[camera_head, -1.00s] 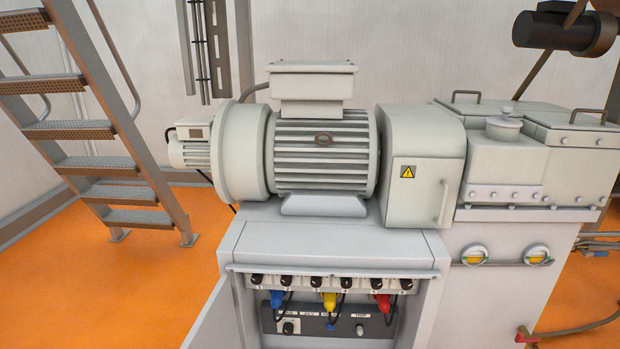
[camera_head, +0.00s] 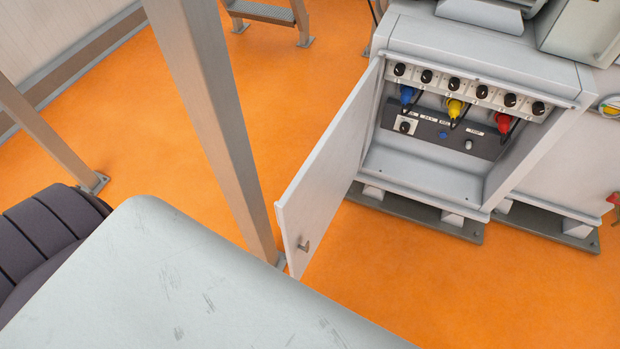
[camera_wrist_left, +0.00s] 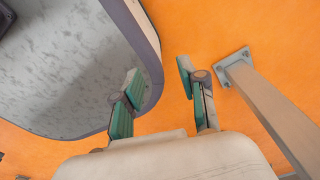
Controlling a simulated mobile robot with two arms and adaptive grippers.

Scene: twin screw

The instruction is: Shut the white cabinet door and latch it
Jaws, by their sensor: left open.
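The white cabinet door (camera_head: 328,176) stands wide open in the head view, swung out toward me from the left side of the cabinet (camera_head: 483,50). A small grey latch knob (camera_head: 304,246) sits near the door's lower free corner. Inside the cabinet are black knobs, a control panel (camera_head: 437,130) and blue, yellow and red plugs. My left gripper (camera_wrist_left: 158,92) shows only in the left wrist view, with its green-padded fingers apart and nothing between them. It is above the orange floor, close to a grey rounded surface. The door does not show in that view. My right gripper is not in view.
A grey worn tabletop (camera_head: 190,290) fills the lower left of the head view, near the door's bottom corner. A metal post (camera_head: 212,115) stands just left of the door. In the wrist view a post (camera_wrist_left: 268,112) with a floor plate stands right of the gripper. Orange floor is clear before the cabinet.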

